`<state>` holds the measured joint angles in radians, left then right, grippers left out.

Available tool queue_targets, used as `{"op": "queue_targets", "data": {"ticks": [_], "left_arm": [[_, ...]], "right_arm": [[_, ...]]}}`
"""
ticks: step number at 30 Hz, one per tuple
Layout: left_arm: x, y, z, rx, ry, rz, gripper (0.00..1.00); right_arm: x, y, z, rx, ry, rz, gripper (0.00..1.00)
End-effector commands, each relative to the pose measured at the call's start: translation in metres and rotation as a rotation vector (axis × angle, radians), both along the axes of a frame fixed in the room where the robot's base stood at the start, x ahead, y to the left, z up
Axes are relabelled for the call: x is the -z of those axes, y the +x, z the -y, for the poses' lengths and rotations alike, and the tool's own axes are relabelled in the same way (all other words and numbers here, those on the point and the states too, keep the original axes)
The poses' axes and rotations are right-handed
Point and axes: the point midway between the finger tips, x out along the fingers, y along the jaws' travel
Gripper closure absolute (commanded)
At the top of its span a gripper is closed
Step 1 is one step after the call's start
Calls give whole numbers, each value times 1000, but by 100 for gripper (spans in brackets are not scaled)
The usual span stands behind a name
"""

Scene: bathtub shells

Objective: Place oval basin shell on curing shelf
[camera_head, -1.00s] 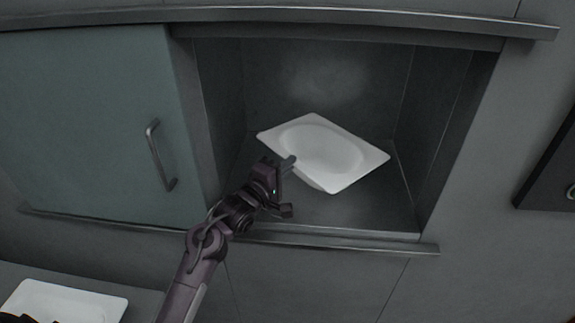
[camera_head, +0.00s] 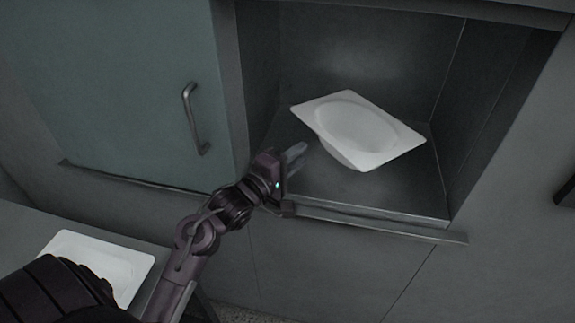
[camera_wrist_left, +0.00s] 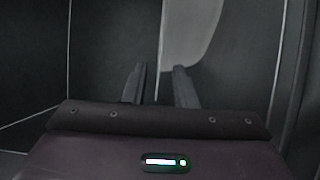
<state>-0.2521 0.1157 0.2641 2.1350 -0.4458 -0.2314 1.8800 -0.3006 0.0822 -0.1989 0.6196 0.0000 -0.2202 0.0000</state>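The white oval basin shell (camera_head: 362,127), an oval bowl with a flat four-cornered rim, is inside the open dark recess on the curing shelf (camera_head: 385,193). Its bowl faces up and its rim looks slanted. I cannot see clearly where its underside meets the shelf. My left gripper (camera_head: 290,178) is at the shelf's front left, left of the shell and apart from it. In the left wrist view the two fingers (camera_wrist_left: 160,85) stand apart with nothing between them, and part of the pale shell (camera_wrist_left: 190,38) shows beyond. My right gripper is not in view.
A teal door panel (camera_head: 120,90) with a metal handle (camera_head: 194,118) covers the left side. A metal ledge (camera_head: 380,224) runs along the recess's front. Another white shell (camera_head: 125,262) lies on a grey bench at lower left, partly hidden by a dark arm part.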

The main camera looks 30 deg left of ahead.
Motion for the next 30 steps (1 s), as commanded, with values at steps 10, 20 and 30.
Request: {"op": "queue_targets", "data": {"ticks": [10,20,30], "left_arm": [[0,-34,-7,0,0,0,75],[0,-35,-7,0,-1,0,75],[0,-35,-7,0,0,0,75]], "right_arm": [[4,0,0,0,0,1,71],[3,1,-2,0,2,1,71],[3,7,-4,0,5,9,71]]}}
